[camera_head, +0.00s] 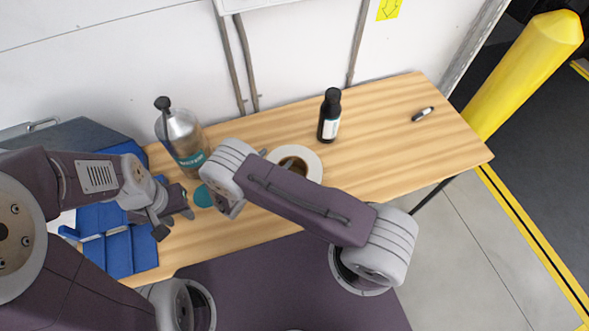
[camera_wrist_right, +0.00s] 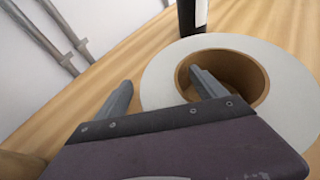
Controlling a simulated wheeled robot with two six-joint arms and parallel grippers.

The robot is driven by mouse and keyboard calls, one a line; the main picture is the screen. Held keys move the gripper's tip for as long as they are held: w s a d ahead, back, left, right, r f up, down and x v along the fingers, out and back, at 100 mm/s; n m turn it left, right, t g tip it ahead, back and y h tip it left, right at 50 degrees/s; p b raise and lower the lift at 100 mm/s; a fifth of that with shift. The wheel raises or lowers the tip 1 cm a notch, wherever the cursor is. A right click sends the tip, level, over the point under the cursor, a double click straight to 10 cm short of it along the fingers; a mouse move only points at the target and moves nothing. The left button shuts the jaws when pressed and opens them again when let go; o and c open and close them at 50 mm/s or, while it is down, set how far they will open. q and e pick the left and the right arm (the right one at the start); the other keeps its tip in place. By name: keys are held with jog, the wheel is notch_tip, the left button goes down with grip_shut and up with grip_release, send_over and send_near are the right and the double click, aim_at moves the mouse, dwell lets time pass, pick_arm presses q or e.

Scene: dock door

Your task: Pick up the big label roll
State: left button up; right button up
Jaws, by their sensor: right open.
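The big label roll (camera_head: 313,161) is a white ring with a brown core, lying flat on the wooden table. In the head view my right arm covers its near left part. In the right wrist view the roll (camera_wrist_right: 293,92) fills the right side. My right gripper (camera_wrist_right: 161,80) is open and empty. One finger shows over the core opening and the other is outside the ring to the left; I cannot tell how deep the finger reaches. My left gripper (camera_head: 176,221) is open and empty over the table's left part.
A black bottle (camera_head: 329,116) stands just behind the roll. A clear spray bottle (camera_head: 181,141) and a teal disc (camera_head: 203,196) are to the left. Blue bins (camera_head: 116,253) are at the far left. A marker (camera_head: 423,114) lies right; the table's right part is mostly clear.

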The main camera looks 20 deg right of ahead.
jog(key=shift+s+a+r, duration=0.25)
jog(key=shift+s+r, duration=0.1)
jog(key=shift+s, duration=0.15)
jog(key=c, duration=1.3)
grip_shut()
jog(key=shift+w+r, duration=0.15)
jog(key=shift+r, duration=0.4)
jog(key=r, duration=0.3)
jog(key=shift+s+d+r, duration=0.15)
jog(key=shift+s+d, duration=0.05)
jog(key=shift+s, duration=0.15)
jog(key=s+d+r, duration=0.4)
jog(key=s+r, duration=0.2)
jog(key=s, duration=0.4)
jog(key=shift+d+r, duration=0.25)
jog(key=shift+d, duration=0.15)
